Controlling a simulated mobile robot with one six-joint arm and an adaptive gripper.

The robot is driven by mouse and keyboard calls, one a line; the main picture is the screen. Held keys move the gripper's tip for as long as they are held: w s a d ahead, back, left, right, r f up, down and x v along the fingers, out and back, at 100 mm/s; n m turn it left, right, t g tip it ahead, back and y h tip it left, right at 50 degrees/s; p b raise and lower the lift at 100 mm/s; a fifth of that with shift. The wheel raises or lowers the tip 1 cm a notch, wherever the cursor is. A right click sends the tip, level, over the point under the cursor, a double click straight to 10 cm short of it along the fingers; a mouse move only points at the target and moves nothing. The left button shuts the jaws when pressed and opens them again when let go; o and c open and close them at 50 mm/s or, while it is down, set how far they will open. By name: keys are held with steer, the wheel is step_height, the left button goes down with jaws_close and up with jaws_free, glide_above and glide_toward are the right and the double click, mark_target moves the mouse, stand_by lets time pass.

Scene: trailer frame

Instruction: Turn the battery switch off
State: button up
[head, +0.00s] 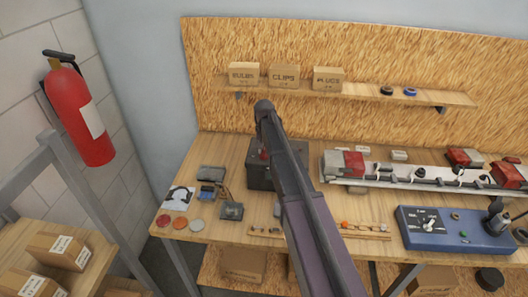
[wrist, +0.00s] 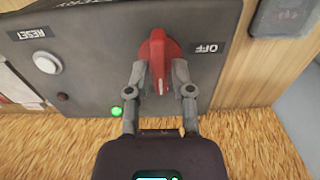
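The red rotary battery switch (wrist: 157,52) sits on a dark grey panel (wrist: 100,60) in the wrist view. Its narrow handle has a white mark at the lower tip, pointing down in the picture. An upside-down OFF label (wrist: 207,48) is to the right of it. My gripper (wrist: 160,70) has one finger on each side of the handle, both fingertips close against its red sides. The exact contact is hard to see.
The panel also has a white RESET button (wrist: 47,62) and a lit green lamp (wrist: 116,111). In the head view, a dark box (head: 259,174), a blue tester (head: 455,232) and small parts crowd the bench. A shelf (head: 355,91) holds cartons above. A fire extinguisher (head: 80,115) hangs left.

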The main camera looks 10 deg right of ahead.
jaws_close()
